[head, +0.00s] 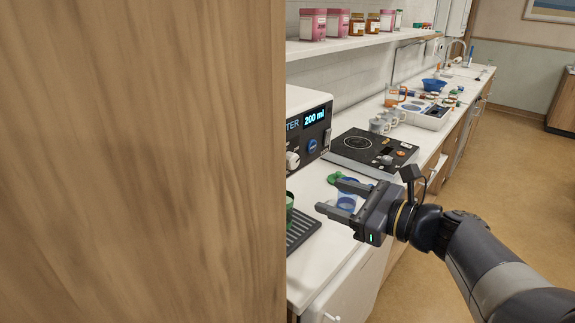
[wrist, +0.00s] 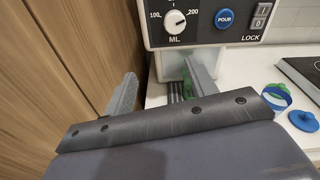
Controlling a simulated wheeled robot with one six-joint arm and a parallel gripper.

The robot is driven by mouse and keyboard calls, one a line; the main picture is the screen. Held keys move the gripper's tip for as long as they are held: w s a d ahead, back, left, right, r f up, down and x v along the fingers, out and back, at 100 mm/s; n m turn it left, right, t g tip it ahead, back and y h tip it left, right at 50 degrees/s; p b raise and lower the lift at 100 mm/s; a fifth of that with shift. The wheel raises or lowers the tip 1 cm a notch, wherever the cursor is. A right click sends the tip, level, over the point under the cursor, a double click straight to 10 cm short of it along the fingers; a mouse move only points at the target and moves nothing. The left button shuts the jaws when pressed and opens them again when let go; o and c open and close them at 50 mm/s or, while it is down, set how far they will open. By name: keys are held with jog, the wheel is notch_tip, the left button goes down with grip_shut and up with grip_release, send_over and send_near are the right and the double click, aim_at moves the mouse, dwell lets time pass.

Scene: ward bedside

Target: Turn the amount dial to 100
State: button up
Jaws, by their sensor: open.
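The amount dial (wrist: 175,22) is a white round knob on the dark front panel of the water dispenser, marked 100 at its left and 200 at its right, with ML below. The head view also shows the dial (head: 292,160), partly cut off by wood. The display (head: 316,116) reads 200 ml. My gripper (head: 329,194) is open and empty, with its fingers pointing toward the dispenser. In the wrist view my gripper (wrist: 158,74) is below the dial and apart from it.
A wooden panel (head: 140,160) fills the left side. A blue POUR button (wrist: 225,19) and a LOCK switch (wrist: 260,16) sit right of the dial. A green cup (head: 289,207) stands by the drip tray (head: 303,234). A hob (head: 370,150) is to the right.

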aim_at(295, 163)
jog(key=shift+m+t+y, duration=0.4)
jog(key=shift+m+t, duration=0.1)
jog(key=shift+m, duration=0.3)
jog(key=w+a, duration=0.2)
jog(key=w, duration=0.1)
jog(key=w+a+r+p, duration=0.1)
jog(key=w+a, duration=0.4)
jog(key=w, duration=0.1)
jog(key=shift+a+r, duration=0.35)
jog(key=shift+r, duration=0.05)
jog(key=c, duration=1)
